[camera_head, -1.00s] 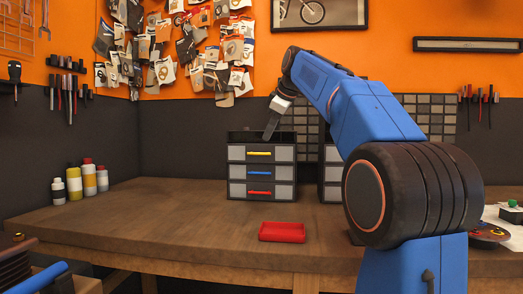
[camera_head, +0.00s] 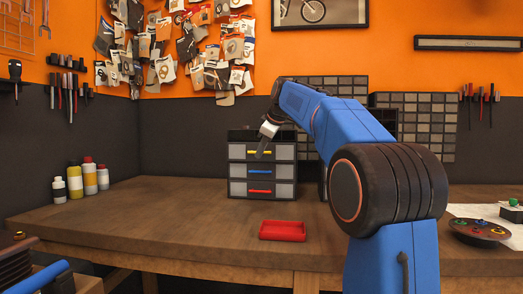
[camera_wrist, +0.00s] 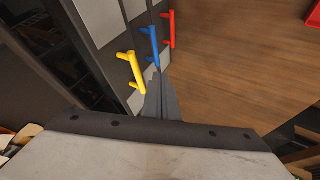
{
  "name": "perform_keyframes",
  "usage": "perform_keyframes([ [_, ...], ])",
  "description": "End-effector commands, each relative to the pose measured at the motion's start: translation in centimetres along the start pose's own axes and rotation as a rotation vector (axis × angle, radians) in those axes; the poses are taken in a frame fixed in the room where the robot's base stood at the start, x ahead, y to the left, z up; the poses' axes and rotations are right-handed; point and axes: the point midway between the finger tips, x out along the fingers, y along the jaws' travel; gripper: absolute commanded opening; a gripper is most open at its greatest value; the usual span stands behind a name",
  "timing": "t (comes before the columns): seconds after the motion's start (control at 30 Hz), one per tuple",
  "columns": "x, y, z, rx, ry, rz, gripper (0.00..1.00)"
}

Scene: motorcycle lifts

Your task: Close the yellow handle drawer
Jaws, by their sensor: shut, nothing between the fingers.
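A small dark cabinet (camera_head: 233,172) with grey drawer fronts stands on the wooden workbench. Its top drawer (camera_head: 286,153) has the yellow handle (camera_head: 267,153). The yellow handle also shows in the wrist view (camera_wrist: 131,73). My gripper (camera_head: 260,156) is shut and empty, pointing down in front of the top drawer and overlapping the handle in the head view. In the wrist view its fingertips (camera_wrist: 159,78) lie just right of the yellow handle, close to the blue one. I cannot tell whether they touch, or how far the drawer stands out.
Below are drawers with a blue handle (camera_head: 259,171) and a red handle (camera_head: 260,191). A red tray (camera_head: 283,231) lies on the bench (camera_head: 180,222) in front. Several bottles (camera_head: 75,182) stand at the left. The bench left of the cabinet is clear.

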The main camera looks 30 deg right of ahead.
Motion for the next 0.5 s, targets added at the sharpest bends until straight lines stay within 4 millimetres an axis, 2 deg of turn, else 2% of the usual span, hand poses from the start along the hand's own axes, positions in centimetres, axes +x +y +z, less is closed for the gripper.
perform_keyframes([
  [0.2,0.5,1.6,-0.1,0.000,0.000,0.001,0.00],
  [0.5,0.6,1.9,-0.2,0.000,0.000,0.001,0.00],
])
